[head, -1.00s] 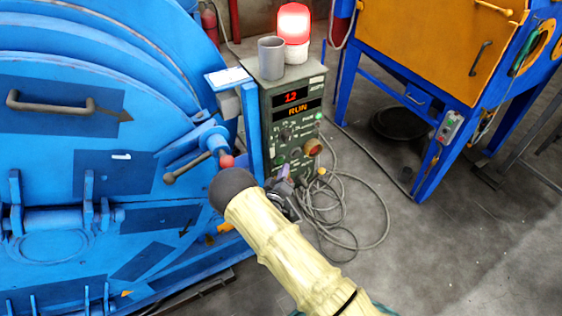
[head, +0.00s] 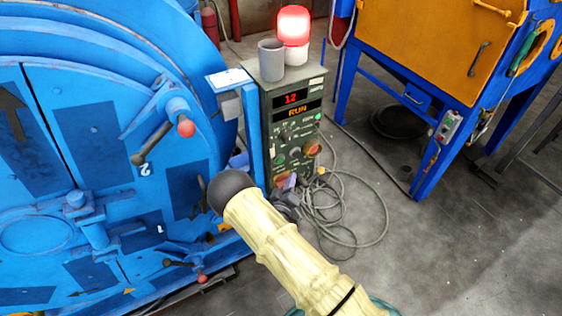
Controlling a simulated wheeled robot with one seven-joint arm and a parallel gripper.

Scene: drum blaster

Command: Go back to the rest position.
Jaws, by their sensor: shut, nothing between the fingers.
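My gripper (head: 290,184) shows small, dark and purple, just beyond my cream-sleeved arm, in front of the lower part of the green control box (head: 290,130). It is shut and empty; my arm hides part of it. I cannot tell whether it touches the box. The box's red display reads 12 and RUN. The blue drum (head: 85,150) fills the left side, with lever handles and red knobs on its face.
A lit red beacon (head: 294,22) and a grey cup (head: 271,60) stand on the box. A cable coil (head: 345,215) lies on the floor right of it. A blue and orange cabinet (head: 430,50) stands at the upper right. Floor (head: 450,260) at the lower right is clear.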

